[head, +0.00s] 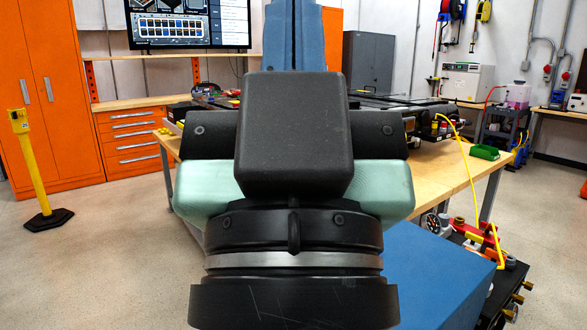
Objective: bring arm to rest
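My gripper (292,135) fills the middle of the head view, seen from behind, with a black housing, pale green sides and a dark wrist with a silver ring below. It points away from the camera. Its fingertips are hidden behind the housing, so I cannot tell whether it is open or shut, or whether it holds anything. It blocks the view of the middle of the wooden workbench (455,185) behind it.
A yellow post (32,170) and orange cabinets (45,95) stand left. A black unit with gauges and fittings (507,290) is low right, beside a blue surface (430,265).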

